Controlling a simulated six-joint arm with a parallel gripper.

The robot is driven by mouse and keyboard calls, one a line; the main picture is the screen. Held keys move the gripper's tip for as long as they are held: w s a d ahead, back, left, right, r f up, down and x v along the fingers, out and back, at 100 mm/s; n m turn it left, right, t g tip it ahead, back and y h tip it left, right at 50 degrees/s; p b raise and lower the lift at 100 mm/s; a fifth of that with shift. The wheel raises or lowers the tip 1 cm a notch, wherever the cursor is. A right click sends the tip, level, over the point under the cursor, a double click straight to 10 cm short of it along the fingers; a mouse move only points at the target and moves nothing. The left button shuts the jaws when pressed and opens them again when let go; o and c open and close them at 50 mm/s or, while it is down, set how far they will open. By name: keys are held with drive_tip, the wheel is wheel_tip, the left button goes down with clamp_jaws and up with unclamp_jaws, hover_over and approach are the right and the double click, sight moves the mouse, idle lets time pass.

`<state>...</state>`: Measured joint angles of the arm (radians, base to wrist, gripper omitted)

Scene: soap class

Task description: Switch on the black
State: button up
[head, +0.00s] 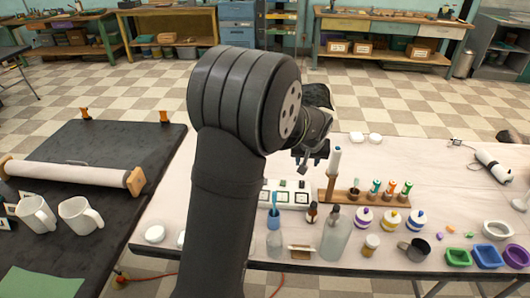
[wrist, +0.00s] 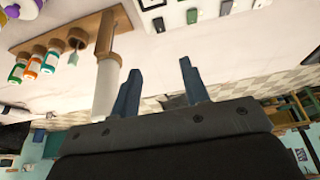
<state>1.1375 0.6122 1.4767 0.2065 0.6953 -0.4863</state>
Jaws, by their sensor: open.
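A white panel (head: 288,206) lies on the pale tabletop in the head view, with several dark square outlets and small green and dark switches. My arm hides its left part. Its edge also shows at the top of the wrist view (wrist: 178,24), with black and green pieces on it.
A wooden rack (head: 345,197) with a tall white-topped post (head: 334,162) and several coloured bottles stands just right of the gripper. The tabletop behind is mostly clear.

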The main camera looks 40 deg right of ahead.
sight(302, 183)
drive_tip(key=x, duration=1.7)
drive_tip(key=shift+f, duration=0.1)
drive_tip(key=shift+c, duration=0.4)
clamp_jaws()
drive_tip(key=shift+w+d+g+y, duration=0.1)
drive_tip(key=shift+w+g+y, duration=0.05)
drive_tip(key=shift+g+y, duration=0.35)
drive_tip(key=shift+w+d+g+y, duration=0.1)
drive_tip(key=shift+w+g+y, duration=0.05)
drive_tip(key=shift+g+y, duration=0.35)
drive_tip(key=shift+o, duration=0.4)
unclamp_jaws()
